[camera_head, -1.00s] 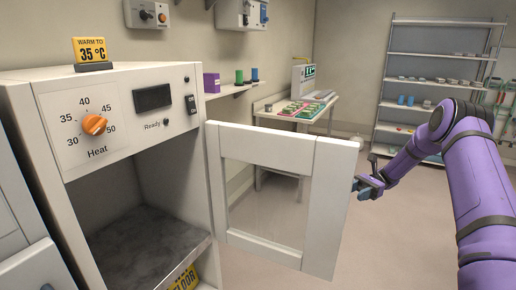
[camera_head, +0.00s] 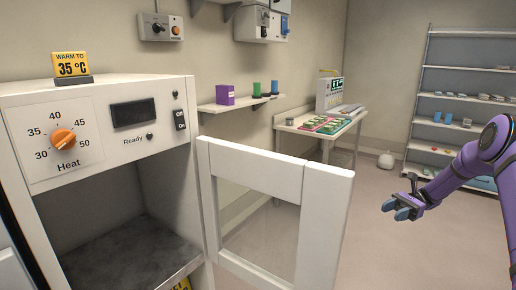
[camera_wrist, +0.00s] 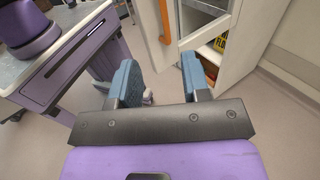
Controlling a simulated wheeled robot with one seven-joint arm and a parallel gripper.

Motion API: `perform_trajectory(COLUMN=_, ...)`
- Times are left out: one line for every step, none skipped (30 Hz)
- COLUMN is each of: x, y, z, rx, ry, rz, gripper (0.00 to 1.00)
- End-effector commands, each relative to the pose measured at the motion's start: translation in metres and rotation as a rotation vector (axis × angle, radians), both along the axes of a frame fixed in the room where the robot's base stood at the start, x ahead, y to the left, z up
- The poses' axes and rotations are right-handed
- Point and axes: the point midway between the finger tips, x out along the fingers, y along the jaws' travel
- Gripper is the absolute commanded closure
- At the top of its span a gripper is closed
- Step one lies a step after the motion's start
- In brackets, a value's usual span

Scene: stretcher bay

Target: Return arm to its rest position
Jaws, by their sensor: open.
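My gripper (camera_head: 400,210) is open and empty at the end of my purple arm, right of the warming cabinet's open door. Its two blue-grey fingers (camera_wrist: 160,78) show apart in the wrist view, with floor and cabinet beyond them. The cabinet (camera_head: 20,115) stands at the left with its framed glass door (camera_head: 325,225) swung wide open. A clear gap shows between the gripper and the door's edge in the head view. My arm is bent at the right side, and part of it is cut off by the picture edge.
An orange heat dial (camera_head: 62,141) and a "35 °C" sign (camera_head: 72,66) are on the cabinet. A table (camera_head: 290,124) with trays and a shelf rack (camera_head: 430,75) stand behind. A wall shelf (camera_head: 235,104) holds small items. Floor right of the door is free.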

Motion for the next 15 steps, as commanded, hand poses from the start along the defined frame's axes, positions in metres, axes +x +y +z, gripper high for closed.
perform_trajectory(x=0.0, y=0.003, z=0.005, rx=-0.009, ry=-0.008, rz=0.006, gripper=0.57)
perform_trajectory(x=-0.001, y=0.004, z=0.007, rx=-0.015, ry=-0.012, rz=0.009, gripper=0.57)
perform_trajectory(x=-0.001, y=0.006, z=0.01, rx=-0.023, ry=-0.019, rz=0.013, gripper=0.57)
perform_trajectory(x=-0.002, y=0.007, z=0.012, rx=-0.029, ry=-0.023, rz=0.015, gripper=0.57)
perform_trajectory(x=-0.002, y=0.008, z=0.014, rx=-0.035, ry=-0.028, rz=0.018, gripper=0.57)
perform_trajectory(x=-0.003, y=0.01, z=0.018, rx=-0.044, ry=-0.035, rz=0.022, gripper=0.57)
perform_trajectory(x=-0.003, y=0.011, z=0.02, rx=-0.052, ry=-0.041, rz=0.025, gripper=0.57)
perform_trajectory(x=-0.004, y=0.013, z=0.023, rx=-0.06, ry=-0.047, rz=0.028, gripper=0.57)
perform_trajectory(x=-0.005, y=0.015, z=0.027, rx=-0.072, ry=-0.056, rz=0.033, gripper=0.57)
perform_trajectory(x=-0.006, y=0.017, z=0.031, rx=-0.082, ry=-0.063, rz=0.038, gripper=0.57)
perform_trajectory(x=-0.007, y=0.019, z=0.035, rx=-0.092, ry=-0.072, rz=0.043, gripper=0.57)
perform_trajectory(x=-0.008, y=0.022, z=0.039, rx=-0.105, ry=-0.083, rz=0.049, gripper=0.57)
perform_trajectory(x=-0.009, y=0.024, z=0.043, rx=-0.117, ry=-0.093, rz=0.054, gripper=0.57)
perform_trajectory(x=-0.011, y=0.026, z=0.047, rx=-0.127, ry=-0.102, rz=0.059, gripper=0.57)
perform_trajectory(x=-0.013, y=0.03, z=0.054, rx=-0.144, ry=-0.117, rz=0.067, gripper=0.57)
